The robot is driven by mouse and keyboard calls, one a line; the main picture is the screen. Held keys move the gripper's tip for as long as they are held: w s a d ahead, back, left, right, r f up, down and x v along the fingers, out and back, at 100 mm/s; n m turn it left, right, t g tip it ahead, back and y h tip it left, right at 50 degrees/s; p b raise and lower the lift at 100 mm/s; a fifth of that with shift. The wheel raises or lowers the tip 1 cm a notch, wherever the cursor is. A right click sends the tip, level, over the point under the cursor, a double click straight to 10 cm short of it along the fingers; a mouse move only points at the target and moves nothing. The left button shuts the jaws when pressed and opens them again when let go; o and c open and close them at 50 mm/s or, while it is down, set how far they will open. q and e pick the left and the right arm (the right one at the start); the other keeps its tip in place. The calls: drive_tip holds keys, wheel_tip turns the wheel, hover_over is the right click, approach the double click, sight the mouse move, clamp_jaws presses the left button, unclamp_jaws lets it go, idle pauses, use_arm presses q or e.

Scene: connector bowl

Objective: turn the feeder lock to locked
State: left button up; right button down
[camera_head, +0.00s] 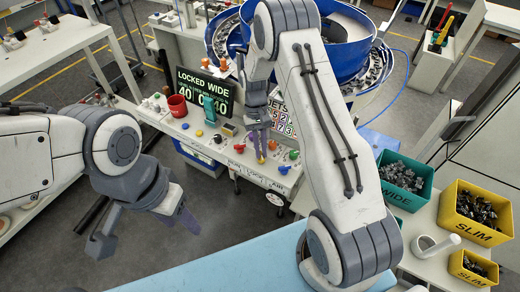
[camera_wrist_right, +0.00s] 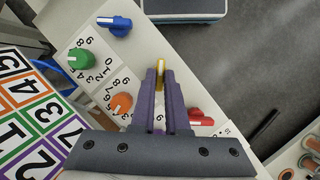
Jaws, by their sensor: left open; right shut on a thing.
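A yellow handle (camera_wrist_right: 160,76) stands between the fingers of my right gripper (camera_wrist_right: 160,90) in the right wrist view. In the head view my right gripper (camera_head: 262,153) reaches down to the control panel (camera_head: 222,143), shut on this yellow part. Its base and pointer are hidden by the fingers. A black display (camera_head: 205,92) on the panel shows "LOCKED WIDE" above some numbers. My left gripper (camera_head: 145,230) is open and empty, well away from the panel at the lower left.
Close to the right gripper are a blue knob (camera_wrist_right: 117,25), a green knob (camera_wrist_right: 81,59), an orange knob (camera_wrist_right: 121,103) and a red knob (camera_wrist_right: 200,118). A blue bowl feeder (camera_head: 345,60) is behind. Bins marked WIDE (camera_head: 402,197) and SLIM (camera_head: 478,232) are at right.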

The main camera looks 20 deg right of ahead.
drive_tip(key=shift+s, duration=0.25)
drive_tip(key=c, duration=0.9)
unclamp_jaws()
drive_tip(key=shift+w, duration=0.1)
drive_tip(key=shift+w+r, duration=0.2)
drive_tip(key=shift+r, duration=0.1)
drive_tip(key=b+v, duration=0.2)
drive_tip(key=v, duration=0.7)
drive_tip(key=shift+w+r, duration=0.1)
drive_tip(key=shift+r, duration=0.25)
